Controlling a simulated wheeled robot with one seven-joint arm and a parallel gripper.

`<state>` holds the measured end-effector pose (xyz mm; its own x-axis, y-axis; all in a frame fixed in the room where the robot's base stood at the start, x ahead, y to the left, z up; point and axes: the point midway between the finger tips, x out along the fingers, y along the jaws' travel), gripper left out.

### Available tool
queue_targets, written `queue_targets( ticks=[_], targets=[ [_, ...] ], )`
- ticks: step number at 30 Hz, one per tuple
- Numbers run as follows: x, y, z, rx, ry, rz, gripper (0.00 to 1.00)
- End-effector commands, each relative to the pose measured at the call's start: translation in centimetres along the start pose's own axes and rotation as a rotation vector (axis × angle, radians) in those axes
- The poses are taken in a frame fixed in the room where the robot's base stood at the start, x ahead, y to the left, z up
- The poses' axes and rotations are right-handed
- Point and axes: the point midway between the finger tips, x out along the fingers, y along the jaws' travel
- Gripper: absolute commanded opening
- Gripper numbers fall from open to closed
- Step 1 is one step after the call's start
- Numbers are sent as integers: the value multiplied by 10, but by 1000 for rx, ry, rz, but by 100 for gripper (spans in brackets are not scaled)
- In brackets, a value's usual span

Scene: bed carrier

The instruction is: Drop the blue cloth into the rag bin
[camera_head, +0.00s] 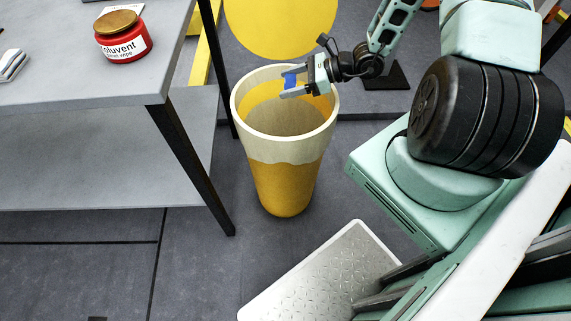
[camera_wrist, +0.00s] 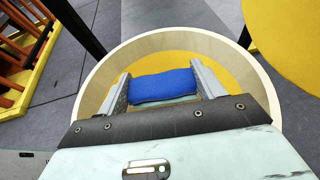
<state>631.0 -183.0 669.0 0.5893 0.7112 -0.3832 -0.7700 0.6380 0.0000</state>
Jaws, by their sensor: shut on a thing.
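The blue cloth (camera_wrist: 163,86) is between the two fingers of my gripper (camera_wrist: 163,88) in the wrist view. It shows as a small blue patch (camera_head: 290,80) in the head view. My gripper (camera_head: 289,84) is shut on the cloth. The rag bin (camera_head: 284,185) is a tall round bin, yellow below and cream above, standing on the floor with an open top. My gripper holds the cloth over the bin's opening, near the far right part of the rim. In the wrist view the bin's pale rim (camera_wrist: 106,72) curves around the fingers.
A grey table (camera_head: 75,98) with dark legs stands left of the bin, with a lower shelf. A red solvent jar (camera_head: 122,43) and folded light cloths (camera_head: 12,64) sit on it. A yellow disc (camera_head: 280,22) lies behind the bin. Grey floor shows in front of the bin.

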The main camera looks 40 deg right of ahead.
Motion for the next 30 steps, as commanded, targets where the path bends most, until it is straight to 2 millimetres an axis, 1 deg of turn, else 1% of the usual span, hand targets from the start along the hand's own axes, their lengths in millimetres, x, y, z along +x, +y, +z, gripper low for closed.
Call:
queue_targets(
  ticks=[1, 6, 16, 17, 18, 19, 27, 30],
  targets=[
    [5, 0, -11, 0, 0, 0, 42],
    [10, 0, -25, -1, 0, 0, 42],
    [11, 0, -26, -1, 0, 0, 42],
    [11, 0, -26, -1, 0, 0, 73],
    [11, 0, -26, -1, 0, 0, 84],
    [11, 0, -26, -1, 0, 0, 92],
    [10, 0, -26, 0, 0, 0, 93],
    [6, 0, -26, 0, 0, -2, 93]
  ],
)
